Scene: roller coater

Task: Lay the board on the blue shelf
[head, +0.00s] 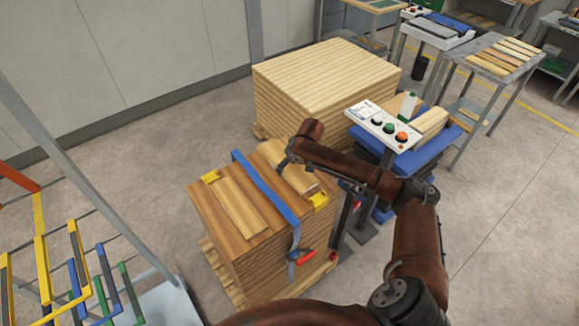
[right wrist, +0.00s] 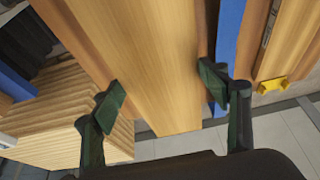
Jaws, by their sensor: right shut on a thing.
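My right gripper (head: 285,162) is shut on a light wooden board (head: 296,178) at the top of the strapped stack. In the right wrist view the two dark green fingers of the gripper (right wrist: 160,95) press on opposite long edges of the board (right wrist: 155,55). I cannot tell whether the board touches the stack or is just above it. A blue surface (head: 412,160), which may be the blue shelf, is right of the stack, below a control panel, and has light wood pieces on it. My left gripper is not in view.
The strapped stack (head: 235,262) on a pallet has a blue strap (head: 268,188), yellow corner pieces (head: 318,200) and another board (head: 240,207). A larger pale stack (head: 320,75) stands behind. The control panel (head: 385,124) stands close to my right arm. Coloured racks (head: 75,265) stand left.

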